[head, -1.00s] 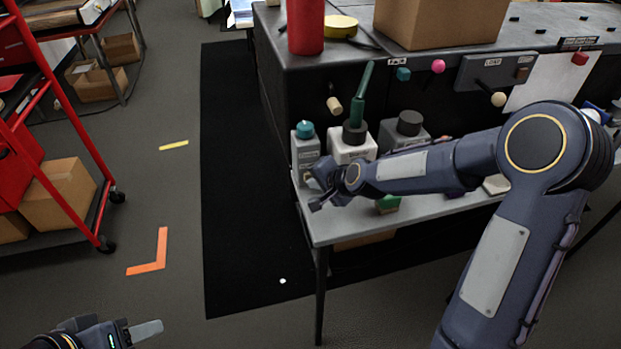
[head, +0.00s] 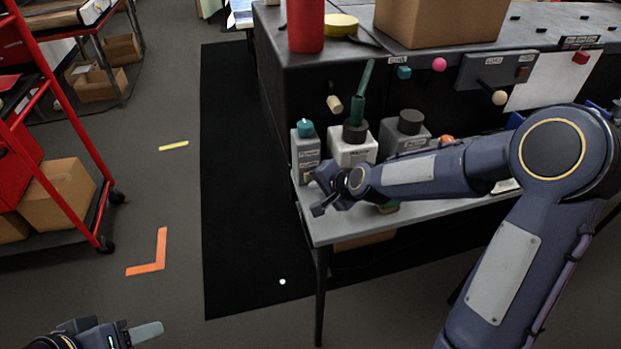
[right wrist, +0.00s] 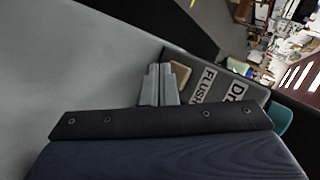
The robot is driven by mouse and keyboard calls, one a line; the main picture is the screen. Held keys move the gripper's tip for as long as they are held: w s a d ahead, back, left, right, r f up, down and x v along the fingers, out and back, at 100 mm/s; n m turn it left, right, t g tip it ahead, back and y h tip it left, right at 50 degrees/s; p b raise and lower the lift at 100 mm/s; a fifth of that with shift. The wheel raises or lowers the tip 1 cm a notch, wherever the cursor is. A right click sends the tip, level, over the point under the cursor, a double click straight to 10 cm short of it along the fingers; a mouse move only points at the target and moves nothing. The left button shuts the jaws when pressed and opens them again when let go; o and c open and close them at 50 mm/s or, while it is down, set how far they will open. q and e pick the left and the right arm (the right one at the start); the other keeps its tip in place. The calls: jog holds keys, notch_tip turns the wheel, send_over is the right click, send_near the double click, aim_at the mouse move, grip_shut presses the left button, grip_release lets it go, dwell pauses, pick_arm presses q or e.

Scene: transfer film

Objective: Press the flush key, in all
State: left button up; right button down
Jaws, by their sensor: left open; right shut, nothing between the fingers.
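The grey bottle-like unit with a teal cap (head: 305,153) stands on the shelf at the left end of the bench. In the right wrist view its face (right wrist: 258,92) carries a "FLUSH" label and a partly cut-off "DR" label. A tan key (right wrist: 181,75) sits beside "FLUSH"; it also shows low on the unit in the head view (head: 308,177). My right gripper (head: 320,190) is shut and empty, close to the key. In the right wrist view its fingers (right wrist: 160,85) overlap the key's near side; I cannot tell whether they touch it. My left gripper (head: 118,333) is open and empty at bottom left.
A white bottle (head: 352,150) and another grey bottle (head: 403,135) stand right of the unit. The bench front above has several knobs and a tan peg (head: 334,105). A red cart (head: 85,150) stands at left. The black floor mat (head: 240,200) is mostly clear.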

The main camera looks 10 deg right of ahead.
jog(key=shift+s+b, duration=0.4)
jog(key=shift+s, duration=0.35)
jog(key=shift+s+d+b, duration=0.1)
jog(key=shift+s+b, duration=0.5)
jog(key=shift+s, duration=1.15)
jog(key=shift+s+r, duration=0.15)
jog(key=shift+r, duration=0.05)
jog(key=s+d+r+n+g, duration=0.1)
jog(key=s+r+n, duration=0.1)
jog(key=s, duration=0.6)
jog(key=s+d+r+n+g+p, duration=0.1)
jog(key=s+d+r+n, duration=0.1)
jog(key=s, duration=0.7)
jog(key=s+d+r+n+g+p, duration=0.1)
jog(key=s+d+r+n, duration=0.1)
jog(key=s+n, duration=0.3)
jog(key=s+r, duration=0.1)
jog(key=s, duration=0.2)
jog(key=shift+s+r, duration=0.35)
